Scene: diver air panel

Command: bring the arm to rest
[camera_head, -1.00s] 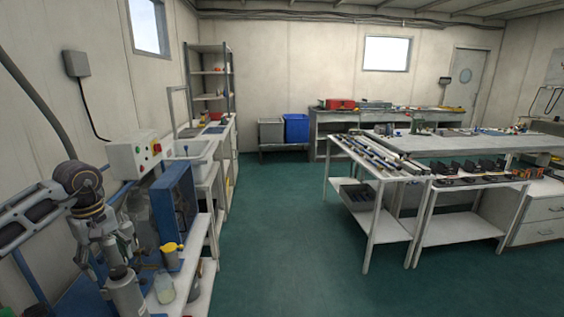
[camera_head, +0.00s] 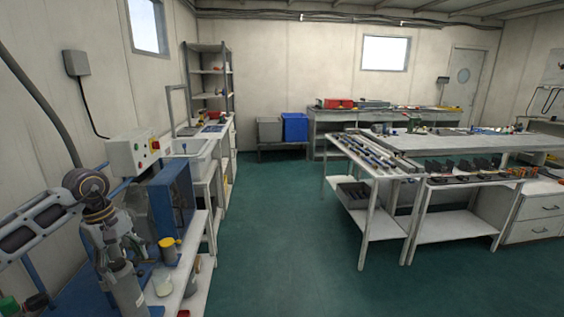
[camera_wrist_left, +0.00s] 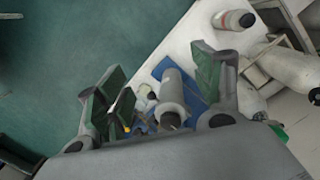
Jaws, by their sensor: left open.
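My left arm comes in from the left in the head view, its folded silver wrist above the near-left bench. My left gripper (camera_head: 122,250) points down beside the blue panel box (camera_head: 172,200). In the wrist view its two green-padded fingers stand wide apart, and the left gripper (camera_wrist_left: 158,90) is open. A grey cylinder (camera_wrist_left: 172,95) shows in the gap between them, farther off; it also shows below the gripper in the head view (camera_head: 128,292). I see no contact between it and the fingers. My right gripper is in neither view.
The green floor (camera_head: 270,230) right of the bench is open.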

